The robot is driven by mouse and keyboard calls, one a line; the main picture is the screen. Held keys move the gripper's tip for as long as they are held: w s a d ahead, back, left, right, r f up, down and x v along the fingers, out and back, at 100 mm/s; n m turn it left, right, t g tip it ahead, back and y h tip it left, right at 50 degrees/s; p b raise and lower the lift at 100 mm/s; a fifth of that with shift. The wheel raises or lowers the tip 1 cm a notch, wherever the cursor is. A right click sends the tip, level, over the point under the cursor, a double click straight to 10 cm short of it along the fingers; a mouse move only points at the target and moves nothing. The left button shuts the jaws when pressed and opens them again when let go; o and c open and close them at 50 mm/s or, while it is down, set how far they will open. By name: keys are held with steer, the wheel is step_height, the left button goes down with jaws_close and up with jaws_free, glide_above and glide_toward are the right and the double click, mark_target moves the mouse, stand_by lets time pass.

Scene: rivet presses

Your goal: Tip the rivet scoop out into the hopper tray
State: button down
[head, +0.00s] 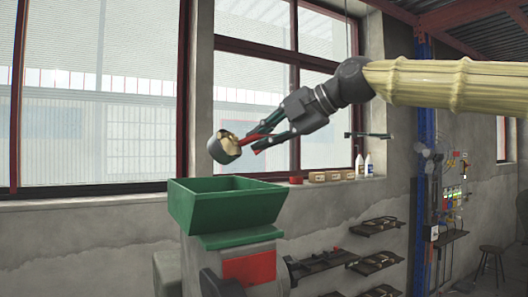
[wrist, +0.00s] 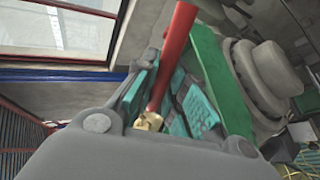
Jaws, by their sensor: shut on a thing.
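The rivet scoop (head: 222,150) is a grey round cup with a red handle. It is in the air above the green hopper tray (head: 228,207), tilted, with brass-coloured contents (head: 229,144) showing at its mouth. My gripper (head: 263,138) is shut on the handle, to the right of the cup and above the tray's right side. In the wrist view the red handle (wrist: 180,45) runs between my gripper's teal pads (wrist: 168,105); the cup cannot be made out there. The tray's green wall (wrist: 219,75) shows beside the pads. The tray's floor is hidden in the head view.
The tray sits on a grey press with a red panel (head: 249,268). Behind is a window sill with small boxes (head: 330,176) and white bottles (head: 368,165). Wall shelves with dark parts (head: 378,225) and a blue post (head: 424,150) stand to the right. The air around the scoop looks clear.

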steer(key=shift+s+f+b, duration=0.2)
steer(key=shift+f+b, duration=0.05)
steer(key=shift+b, duration=0.1)
steer(key=f+t+y+b, duration=0.1)
steer(key=y+b, duration=0.1)
steer(key=b, duration=0.3)
steer(key=w+f+t+y+b, duration=0.1)
steer(key=f+y+b, duration=0.1)
steer(key=b, duration=0.4)
steer(key=f+t+y+b, duration=0.1)
steer(key=y+b, duration=0.1)
steer(key=b, duration=0.4)
steer(key=shift+w+d+f, duration=0.15)
steer(key=shift+w, duration=0.15)
steer(key=shift+b, duration=0.5)
steer(key=shift+f+y+b, duration=0.25)
steer(key=shift+y+b, duration=0.35)
steer(key=shift+b, duration=0.55)
